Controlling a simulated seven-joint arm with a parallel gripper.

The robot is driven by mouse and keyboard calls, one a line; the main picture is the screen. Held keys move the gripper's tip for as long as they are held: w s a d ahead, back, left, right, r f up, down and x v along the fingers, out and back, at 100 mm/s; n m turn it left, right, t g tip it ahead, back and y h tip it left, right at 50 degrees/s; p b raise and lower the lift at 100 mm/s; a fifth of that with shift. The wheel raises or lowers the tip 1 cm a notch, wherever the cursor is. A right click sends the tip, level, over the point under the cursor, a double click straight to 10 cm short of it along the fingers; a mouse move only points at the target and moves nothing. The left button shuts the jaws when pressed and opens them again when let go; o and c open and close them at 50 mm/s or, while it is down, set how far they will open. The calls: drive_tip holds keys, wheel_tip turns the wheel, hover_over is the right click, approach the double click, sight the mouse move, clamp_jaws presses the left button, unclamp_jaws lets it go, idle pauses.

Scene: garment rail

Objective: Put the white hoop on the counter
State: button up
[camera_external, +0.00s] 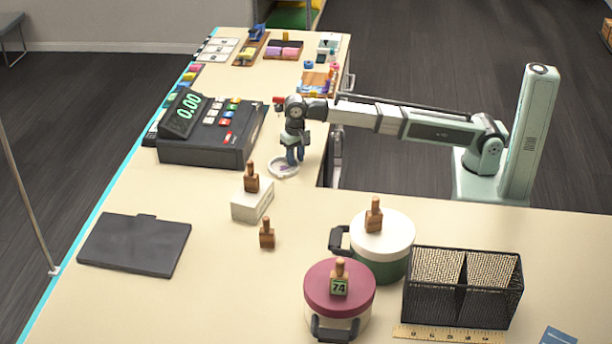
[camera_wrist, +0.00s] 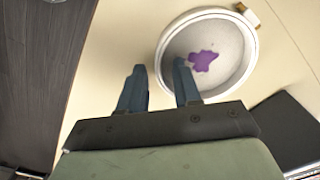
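The white hoop (camera_external: 283,167) lies flat on the counter (camera_external: 205,255), close to the right edge and just right of the cash register. In the wrist view the hoop (camera_wrist: 249,72) holds pale cloth with a purple patch (camera_wrist: 203,60), and a small brass clasp (camera_wrist: 247,14) sits on its rim. My gripper (camera_external: 294,160) points down over the hoop's far right side. In the wrist view my gripper (camera_wrist: 160,70) is open, with the hoop's left rim between the fingertips and the right finger overlapping the hoop. I cannot tell whether the fingers touch it.
The black cash register (camera_external: 210,145) stands close on the left. A white block (camera_external: 252,203) with a wooden stamp is in front. Two lidded pots (camera_external: 382,235) (camera_external: 338,290) and a black mesh basket (camera_external: 462,288) stand front right. The counter's front middle is mostly clear.

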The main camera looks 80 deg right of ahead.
wheel_tip(320, 180, up, 12)
drive_tip(key=shift+r, duration=0.15)
idle(0.5)
drive_tip(key=shift+d, duration=0.1)
